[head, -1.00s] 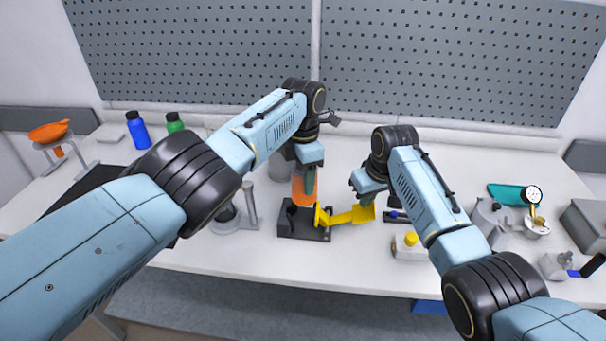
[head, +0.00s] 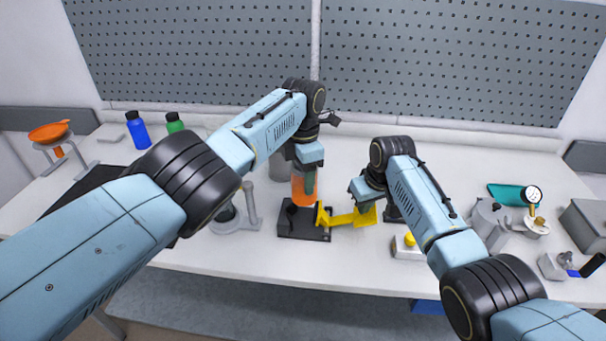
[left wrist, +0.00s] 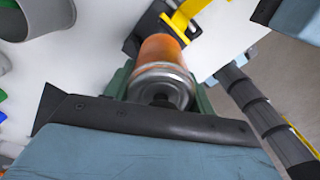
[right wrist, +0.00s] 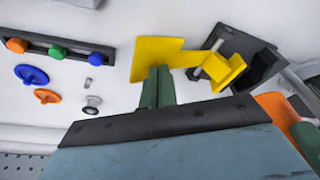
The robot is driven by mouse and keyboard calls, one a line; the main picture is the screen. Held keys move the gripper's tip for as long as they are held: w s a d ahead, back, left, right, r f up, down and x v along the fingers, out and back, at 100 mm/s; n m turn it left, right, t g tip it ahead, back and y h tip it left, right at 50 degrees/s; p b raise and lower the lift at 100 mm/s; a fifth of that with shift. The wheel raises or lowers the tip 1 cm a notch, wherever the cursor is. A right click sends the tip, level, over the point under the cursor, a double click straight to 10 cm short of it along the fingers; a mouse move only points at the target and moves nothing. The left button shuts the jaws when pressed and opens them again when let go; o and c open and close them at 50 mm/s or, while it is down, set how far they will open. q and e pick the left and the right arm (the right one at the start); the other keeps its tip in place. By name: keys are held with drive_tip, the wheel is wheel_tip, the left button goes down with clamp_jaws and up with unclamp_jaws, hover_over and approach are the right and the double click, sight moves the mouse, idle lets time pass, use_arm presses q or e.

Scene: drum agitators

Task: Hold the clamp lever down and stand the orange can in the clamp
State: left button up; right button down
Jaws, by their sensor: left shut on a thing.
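The orange can (head: 303,192) is upright in the grip of my left gripper (head: 305,182), at the dark clamp base (head: 303,228). The left wrist view shows the can (left wrist: 160,50) between the green fingers, its metal end toward the camera. I cannot tell whether the can's lower end touches the clamp. The yellow clamp lever (head: 343,219) reaches right from the base to a flat paddle. My right gripper (head: 365,206) is at this paddle, its fingers together. In the right wrist view the fingertips (right wrist: 159,72) overlap the yellow paddle (right wrist: 150,54).
A grey stand with an upright post (head: 250,205) is left of the clamp. A white block with a yellow button (head: 409,240) is right of the lever. Grey pots and a gauge (head: 532,194) stand further right. Bare table lies in front of the clamp.

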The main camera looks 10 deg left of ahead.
drive_tip(key=shift+s+x, duration=0.15)
drive_tip(key=shift+x, duration=0.6)
drive_tip(key=shift+s+x, duration=0.15)
drive_tip(key=shift+x, duration=0.6)
drive_tip(key=shift+d+f, duration=0.1)
drive_tip(key=shift+d, duration=0.05)
use_arm(q)
drive_tip(key=shift+f, duration=1)
drive_tip(key=o, duration=1.6)
use_arm(e)
drive_tip(key=shift+w+a+r+v, duration=0.1)
drive_tip(key=shift+w+a+v, duration=0.15)
drive_tip(key=shift+v, duration=1.25)
drive_tip(key=shift+w+a+r+v, duration=0.1)
drive_tip(key=shift+w+v, duration=0.25)
drive_tip(key=shift+v, duration=1.15)
drive_tip(key=shift+w+a+r+v, duration=0.1)
drive_tip(key=shift+w+a+v, duration=0.2)
drive_tip(key=shift+v, duration=1.15)
